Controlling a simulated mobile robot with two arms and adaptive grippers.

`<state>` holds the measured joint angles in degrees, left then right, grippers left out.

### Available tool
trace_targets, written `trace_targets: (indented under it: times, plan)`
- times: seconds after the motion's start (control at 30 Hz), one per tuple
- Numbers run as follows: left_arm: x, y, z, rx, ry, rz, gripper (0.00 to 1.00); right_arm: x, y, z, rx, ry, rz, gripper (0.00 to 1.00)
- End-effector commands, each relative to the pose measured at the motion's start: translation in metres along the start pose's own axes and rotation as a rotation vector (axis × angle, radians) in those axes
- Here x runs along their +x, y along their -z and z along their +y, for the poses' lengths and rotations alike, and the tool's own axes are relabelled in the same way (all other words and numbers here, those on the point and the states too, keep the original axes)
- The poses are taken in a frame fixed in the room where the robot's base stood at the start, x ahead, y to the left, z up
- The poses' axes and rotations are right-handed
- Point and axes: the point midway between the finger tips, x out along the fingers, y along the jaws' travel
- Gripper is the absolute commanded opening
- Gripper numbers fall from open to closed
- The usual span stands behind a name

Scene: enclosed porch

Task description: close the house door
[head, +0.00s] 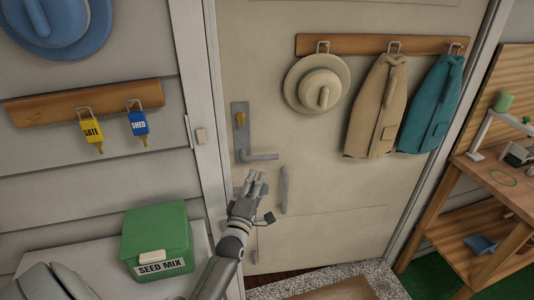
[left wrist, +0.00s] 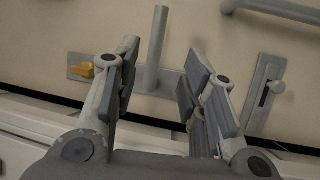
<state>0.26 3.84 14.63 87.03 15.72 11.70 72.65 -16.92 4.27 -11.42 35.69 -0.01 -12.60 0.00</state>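The house door (head: 330,215) is a cream panel beside the white frame on its left. Whether it is fully shut or slightly ajar I cannot tell. Its grey lock plate (head: 240,132) carries a yellow thumb turn (head: 240,119) and a lever handle (head: 262,157). A vertical pull handle (head: 284,190) is below and right. My left gripper (head: 254,180) is just below the lever in the head view. In the left wrist view the gripper (left wrist: 163,62) is open and empty, with the lever (left wrist: 156,45) showing between its fingers; contact is unclear. My right gripper is out of view.
A hat (head: 318,84) and two jackets (head: 378,110) hang on the door's upper part. A green seed box (head: 157,240) stands left of my arm. A wooden workbench (head: 505,190) is at the right. A doormat (head: 335,290) lies below the door.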

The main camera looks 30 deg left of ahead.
Motion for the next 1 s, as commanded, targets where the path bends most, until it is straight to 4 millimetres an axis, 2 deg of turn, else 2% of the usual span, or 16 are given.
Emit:
trace_targets:
  times: [0.17,0.6,0.8,1.0]
  plan:
    - [0.015,0.002,0.001,-0.017,-0.017,0.01,0.39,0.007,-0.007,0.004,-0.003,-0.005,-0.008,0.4]
    - [0.087,0.003,0.0,-0.014,-0.015,0.009,0.39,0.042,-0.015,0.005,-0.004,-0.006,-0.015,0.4]
    - [0.104,0.003,0.002,-0.012,-0.013,0.008,0.39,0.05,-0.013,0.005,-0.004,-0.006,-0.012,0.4]
    - [0.109,0.003,0.003,-0.012,-0.011,0.008,0.39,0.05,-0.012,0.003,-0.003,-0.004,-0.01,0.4]
